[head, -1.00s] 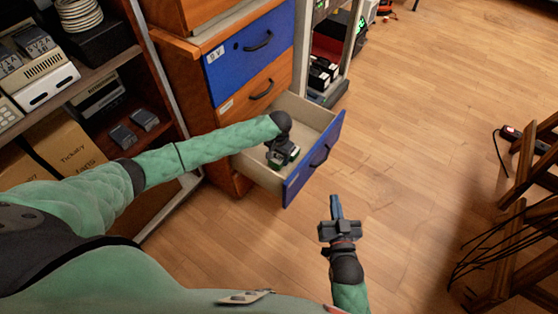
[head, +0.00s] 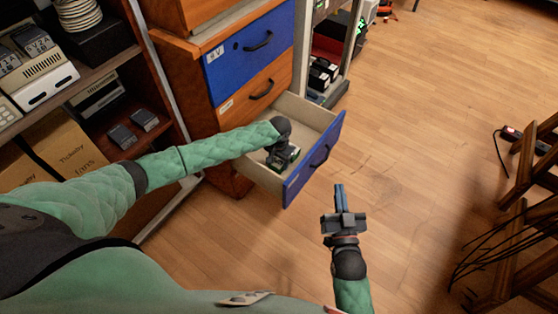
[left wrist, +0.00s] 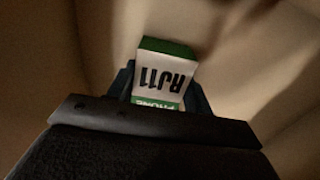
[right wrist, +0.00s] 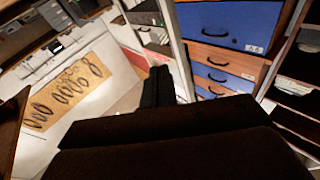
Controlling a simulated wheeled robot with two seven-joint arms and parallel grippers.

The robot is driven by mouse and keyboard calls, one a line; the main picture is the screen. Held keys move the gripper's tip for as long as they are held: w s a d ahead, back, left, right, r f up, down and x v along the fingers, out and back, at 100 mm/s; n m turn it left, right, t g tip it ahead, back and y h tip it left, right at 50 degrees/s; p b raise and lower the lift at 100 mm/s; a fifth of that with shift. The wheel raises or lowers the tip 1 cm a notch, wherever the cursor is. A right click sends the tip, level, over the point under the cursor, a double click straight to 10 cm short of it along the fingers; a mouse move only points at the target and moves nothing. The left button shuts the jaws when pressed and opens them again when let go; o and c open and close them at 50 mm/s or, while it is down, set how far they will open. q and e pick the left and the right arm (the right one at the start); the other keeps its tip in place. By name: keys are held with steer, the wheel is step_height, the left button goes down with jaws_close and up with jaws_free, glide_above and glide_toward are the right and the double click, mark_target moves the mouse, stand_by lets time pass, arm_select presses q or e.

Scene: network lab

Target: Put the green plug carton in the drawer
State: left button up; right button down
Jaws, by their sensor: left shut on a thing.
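The green and white plug carton (left wrist: 165,75), lettered RJ11 and PHONE, sits between the fingers of my left gripper (left wrist: 160,95) in the left wrist view. In the head view my left gripper (head: 280,158) is inside the open drawer (head: 264,176), shut on the carton, which is mostly hidden under the hand. The drawer has a blue front and pale inner walls. Whether the carton touches the drawer floor I cannot tell. My right gripper (head: 340,196) is over the floor right of the drawer; its fingers look close together, with nothing seen between them.
The cabinet (head: 215,120) has a closed blue drawer (head: 248,52) and a wooden drawer (head: 255,92) above the open one. A shelf unit (head: 150,70) with devices stands at the left. A wooden stool (head: 520,190) with cables is at the right. The floor between is clear.

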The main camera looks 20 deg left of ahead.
mark_target(279, 160)
arm_select(q)
steer(key=o, duration=0.8)
steer(key=shift+o, duration=1)
arm_select(e)
steer(key=shift+s+f, duration=0.15)
steer(key=shift+f, duration=0.6)
steer(key=shift+r, duration=0.1)
arm_select(q)
steer(key=shift+r, duration=0.35)
step_height(279, 160, up, 5)
steer(key=shift+p, duration=0.45)
step_height(279, 160, up, 6)
steer(key=p, duration=0.1)
steer(key=shift+r, duration=0.25)
arm_select(e)
steer(key=s+f+g, duration=0.3)
steer(key=f+g, duration=0.1)
steer(key=f, duration=0.6)
steer(key=s+f+g+h, duration=0.1)
steer(key=s+f+g, duration=0.2)
steer(key=f, duration=0.7)
steer(key=shift+s+d+g+h, duration=0.2)
steer(key=shift+s+g+h, duration=0.1)
steer(key=shift+s+g, duration=0.1)
